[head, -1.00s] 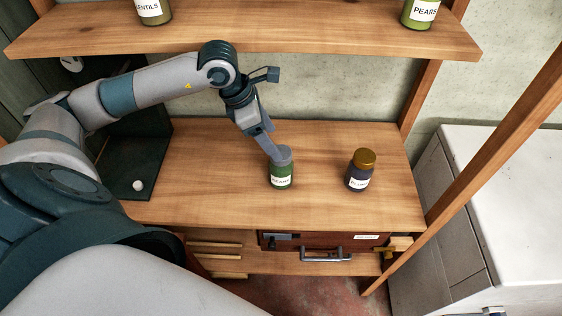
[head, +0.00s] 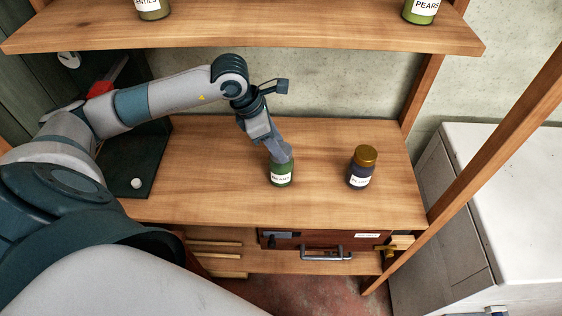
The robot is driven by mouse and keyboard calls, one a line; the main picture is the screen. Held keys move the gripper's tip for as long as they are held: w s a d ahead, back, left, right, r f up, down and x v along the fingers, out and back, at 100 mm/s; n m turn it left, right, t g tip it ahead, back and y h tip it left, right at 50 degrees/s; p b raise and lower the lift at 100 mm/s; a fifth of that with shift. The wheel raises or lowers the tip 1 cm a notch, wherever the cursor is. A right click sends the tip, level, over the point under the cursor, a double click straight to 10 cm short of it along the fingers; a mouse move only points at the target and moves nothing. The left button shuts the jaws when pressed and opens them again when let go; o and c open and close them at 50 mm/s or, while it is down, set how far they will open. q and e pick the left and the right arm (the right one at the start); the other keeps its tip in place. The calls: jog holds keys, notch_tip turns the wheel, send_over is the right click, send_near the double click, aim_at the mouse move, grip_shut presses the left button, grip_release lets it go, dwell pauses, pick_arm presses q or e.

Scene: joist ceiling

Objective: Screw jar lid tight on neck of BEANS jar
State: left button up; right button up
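The BEANS jar (head: 281,176), green with a white label, stands upright on the wooden worktop (head: 215,185). My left gripper (head: 281,155) comes down from above and slightly left onto the top of the jar. Its fingers are at the grey jar lid (head: 287,158), which sits at the jar's neck and is mostly hidden by them. The fingers look closed around the lid. How tightly the lid sits on the neck cannot be seen. My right gripper cannot be made out in this view.
A dark jar with a gold lid (head: 361,167) stands to the right on the worktop. An upper shelf (head: 260,38) carries a LENTILS jar (head: 152,8) and a PEARS jar (head: 422,10). A drawer (head: 325,242) is below. Worktop between the jars is clear.

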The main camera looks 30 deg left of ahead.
pick_arm(q)
jog(key=c, duration=0.3)
jog(key=shift+w+f+m+b, duration=0.1)
jog(key=shift+f+m+b, duration=0.1)
jog(key=shift+m+b, duration=0.55)
jog(key=shift+a+m+g+h+b, duration=0.1)
jog(key=shift+m+g+h+b, duration=0.25)
jog(key=shift+m+b, duration=0.3)
jog(key=shift+r+g, duration=0.15)
jog(key=shift+g, duration=0.1)
